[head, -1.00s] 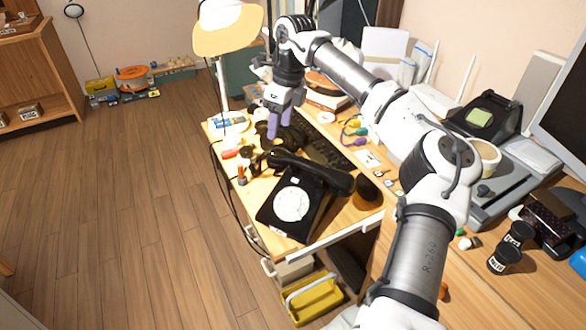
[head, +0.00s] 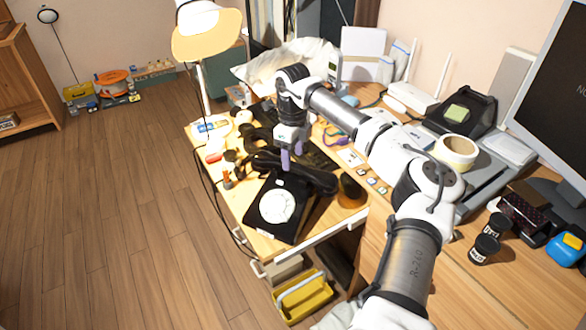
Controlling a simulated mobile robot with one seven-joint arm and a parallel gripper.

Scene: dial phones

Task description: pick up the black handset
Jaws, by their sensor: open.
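The black handset (head: 316,178) lies across the top of a black dial phone with a round white dial (head: 276,206) on the desk. My gripper (head: 291,162) is open and points down, its two purple fingers in front of or over the middle of the handset. The fingers hide a small part of the handset. I cannot tell whether they touch it or how far above it they are.
A lamp (head: 207,32) stands at the desk's left. Small items crowd the left edge. A yellow bin (head: 303,298) is below.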

